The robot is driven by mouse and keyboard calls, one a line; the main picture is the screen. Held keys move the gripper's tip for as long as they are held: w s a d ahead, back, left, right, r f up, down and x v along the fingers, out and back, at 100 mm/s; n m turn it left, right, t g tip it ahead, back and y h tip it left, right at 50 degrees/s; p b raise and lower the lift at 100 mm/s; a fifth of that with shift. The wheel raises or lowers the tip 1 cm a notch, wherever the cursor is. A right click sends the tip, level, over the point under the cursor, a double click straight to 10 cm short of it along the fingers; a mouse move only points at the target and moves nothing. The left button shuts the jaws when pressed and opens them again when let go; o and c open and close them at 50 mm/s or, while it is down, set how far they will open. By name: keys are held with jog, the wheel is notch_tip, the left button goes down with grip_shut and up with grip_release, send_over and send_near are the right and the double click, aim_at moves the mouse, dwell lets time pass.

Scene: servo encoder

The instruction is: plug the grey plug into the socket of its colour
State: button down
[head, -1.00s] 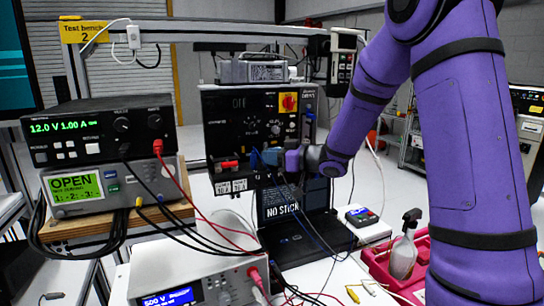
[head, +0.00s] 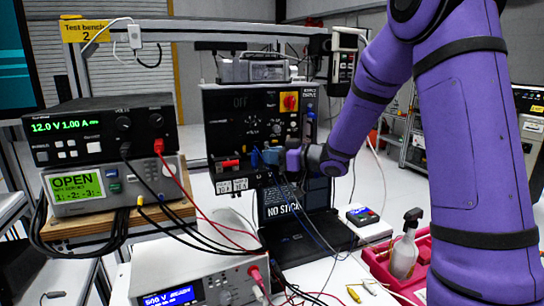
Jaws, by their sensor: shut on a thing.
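My gripper (head: 268,158) is at the lower front of the black drive panel (head: 229,130), at the end of my purple arm, which comes in from the right. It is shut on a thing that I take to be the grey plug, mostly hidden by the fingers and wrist. A thin cable hangs from there towards the laptop. A red part (head: 228,163) sits on the panel's lower left, left of my gripper. The grey socket cannot be made out, nor whether the plug touches it or is in it.
A power supply (head: 95,131) and a green-screen meter (head: 113,188) stand at left with red and black leads. A laptop (head: 300,239) lies below the panel. A white instrument (head: 226,286) is in front. A red tray (head: 376,265) with a spray bottle (head: 404,256) is at right.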

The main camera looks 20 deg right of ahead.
jog(key=shift+f, duration=0.2)
dwell(0.6)
jog(key=c, duration=1)
grip_release()
jog(key=shift+c, duration=0.2)
notch_tip(320, 180, up, 7)
